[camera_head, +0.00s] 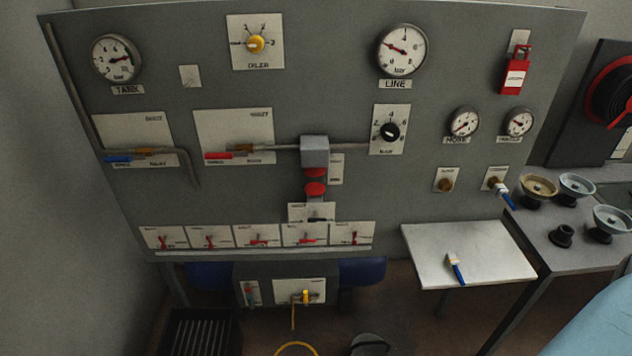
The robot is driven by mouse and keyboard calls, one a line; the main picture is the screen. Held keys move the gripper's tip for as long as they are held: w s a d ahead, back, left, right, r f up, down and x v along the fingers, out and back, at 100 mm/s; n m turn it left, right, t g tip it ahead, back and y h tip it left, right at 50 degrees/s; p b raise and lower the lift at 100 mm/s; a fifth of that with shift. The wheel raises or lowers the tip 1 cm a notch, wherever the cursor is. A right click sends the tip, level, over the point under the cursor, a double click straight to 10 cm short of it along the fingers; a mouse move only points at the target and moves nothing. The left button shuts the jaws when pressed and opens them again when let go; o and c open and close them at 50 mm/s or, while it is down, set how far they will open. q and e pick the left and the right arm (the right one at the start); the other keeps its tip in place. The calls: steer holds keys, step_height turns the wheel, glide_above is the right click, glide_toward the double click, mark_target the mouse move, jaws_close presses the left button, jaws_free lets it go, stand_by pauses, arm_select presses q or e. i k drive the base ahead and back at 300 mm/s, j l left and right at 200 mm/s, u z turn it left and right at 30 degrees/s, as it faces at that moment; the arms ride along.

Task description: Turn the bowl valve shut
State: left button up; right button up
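No label that I can read says bowl. On the grey panel (240,95), a grey block (315,152) sits in the pipe run, with red rounded parts (316,190) under it. Directly below these, a small plate (298,212) carries a dark fitting (320,219) that looks horizontal. This may be the bowl valve, but its lettering is too small to read and I cannot tell whether it is open or shut. Below the panel, a yellow-handled valve (306,297) sits on another plate, its handle roughly upright. Neither gripper is in view.
A row of red-handled valves (258,240) runs along the panel's lower edge. A blue lever (118,158) and a red lever (218,155) sit above left. A brush (455,270) lies on a pale shelf (500,250). Several bowl-like cups (538,186) stand on the right bench.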

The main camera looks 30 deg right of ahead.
mark_target(315, 219)
steer(key=i+l+z, duration=0.2)
steer(key=z, duration=0.15)
steer(key=i+l+z, duration=0.1)
steer(key=i+z, duration=0.4)
steer(key=z, duration=0.2)
steer(key=k+u, duration=0.1)
steer(key=u, duration=0.6)
steer(key=k+u, duration=0.15)
steer(key=u, duration=0.2)
